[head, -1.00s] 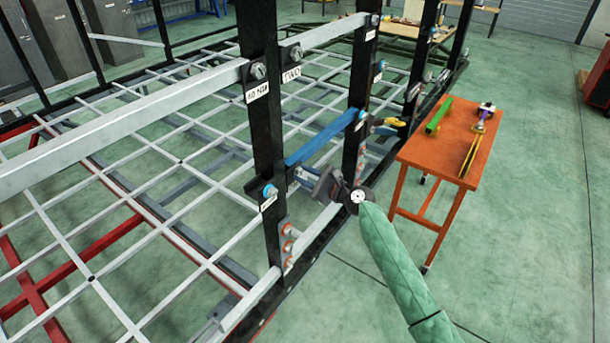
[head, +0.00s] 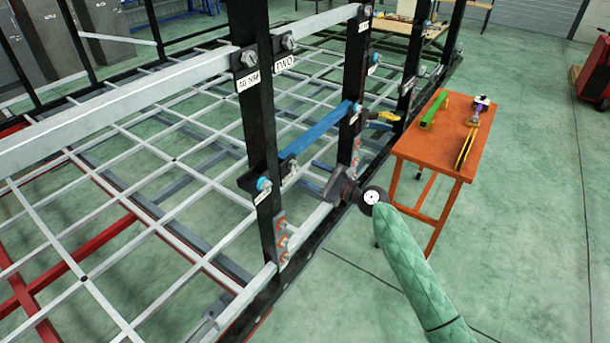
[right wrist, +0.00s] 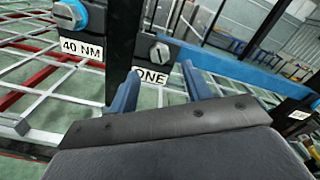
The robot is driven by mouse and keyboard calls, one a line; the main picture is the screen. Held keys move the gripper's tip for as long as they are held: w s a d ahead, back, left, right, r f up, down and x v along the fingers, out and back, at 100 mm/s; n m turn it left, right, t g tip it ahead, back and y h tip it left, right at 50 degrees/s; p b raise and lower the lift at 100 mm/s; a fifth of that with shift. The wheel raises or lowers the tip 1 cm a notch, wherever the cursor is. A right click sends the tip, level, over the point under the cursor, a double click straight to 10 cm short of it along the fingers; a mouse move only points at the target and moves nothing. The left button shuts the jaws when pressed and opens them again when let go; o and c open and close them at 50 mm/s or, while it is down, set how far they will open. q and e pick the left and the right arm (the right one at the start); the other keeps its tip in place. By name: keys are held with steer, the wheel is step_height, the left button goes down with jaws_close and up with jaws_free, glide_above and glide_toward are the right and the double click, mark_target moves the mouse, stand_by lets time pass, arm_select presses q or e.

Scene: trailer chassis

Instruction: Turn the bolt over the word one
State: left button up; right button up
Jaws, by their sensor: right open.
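The label ONE (right wrist: 151,78) shows in the right wrist view on a black bracket, with a grey hex bolt (right wrist: 160,53) just above it. My right gripper (right wrist: 160,68) is open and empty. In this view its two blue fingers lie on either side of the label, with the bolt seen between their tips. Whether the fingers touch anything is unclear. In the head view my right gripper (head: 312,180) points left toward the front post, below the blue bar. The ONE label is not readable there. My left gripper is not in view.
A blue bolt (right wrist: 70,14) over a 40 NM label (right wrist: 82,48) sits left of it. Black posts (head: 264,130), a blue crossbar (head: 318,132) and a TWO label (head: 284,63) stand close by. An orange table (head: 450,140) with tools stands right. Floor is free at lower right.

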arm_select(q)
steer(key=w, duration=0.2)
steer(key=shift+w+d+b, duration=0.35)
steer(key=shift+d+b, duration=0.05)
arm_select(e)
steer(key=v, duration=0.2)
steer(key=shift+s+d, duration=0.15)
steer(key=shift+d, duration=0.15)
